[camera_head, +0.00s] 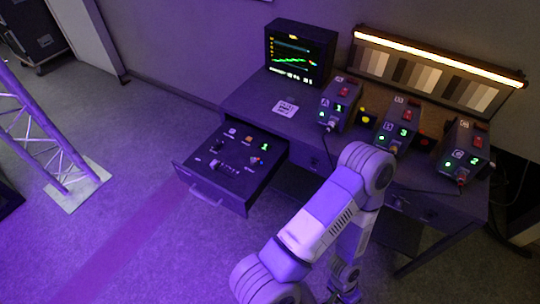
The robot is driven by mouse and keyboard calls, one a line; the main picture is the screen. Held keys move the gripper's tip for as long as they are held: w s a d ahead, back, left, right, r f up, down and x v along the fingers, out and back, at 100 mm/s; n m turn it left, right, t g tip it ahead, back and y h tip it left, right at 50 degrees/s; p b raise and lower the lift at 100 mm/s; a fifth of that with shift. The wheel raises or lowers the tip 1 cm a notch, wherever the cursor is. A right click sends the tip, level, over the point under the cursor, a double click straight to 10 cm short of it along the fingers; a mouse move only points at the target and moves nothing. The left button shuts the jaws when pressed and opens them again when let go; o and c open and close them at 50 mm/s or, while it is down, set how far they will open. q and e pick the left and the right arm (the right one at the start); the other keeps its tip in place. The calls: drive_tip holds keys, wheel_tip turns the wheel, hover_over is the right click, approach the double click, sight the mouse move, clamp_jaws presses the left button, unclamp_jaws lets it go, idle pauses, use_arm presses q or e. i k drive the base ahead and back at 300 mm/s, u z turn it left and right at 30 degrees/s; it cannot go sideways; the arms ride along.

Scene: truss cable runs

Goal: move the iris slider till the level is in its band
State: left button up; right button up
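An open drawer panel (205,196) with several small controls sticks out of the desk's left front. A green digit 1 (264,147) glows on it. Small light and dark knobs or slider caps (217,165) sit on the panel; which is the iris slider is too small to tell. A monitor (301,52) on the desk shows a green wavy trace among coloured lines; the level against its band cannot be read. One arm of mine, seemingly the right, rises from the bottom and bends down again right of the drawer. Neither gripper can be made out.
Three control boxes (340,103) with green digits 1, 3 and 2 and red switches stand on the desk (254,100). A lit strip (440,57) over grey swatches is behind them. Cables hang at the right. A metal truss (42,130) stands left. Floor before the drawer is clear.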

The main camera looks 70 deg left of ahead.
sight(214, 164)
drive_tip(key=z, duration=0.7)
drive_tip(key=k, duration=0.9)
drive_tip(key=u, duration=0.65)
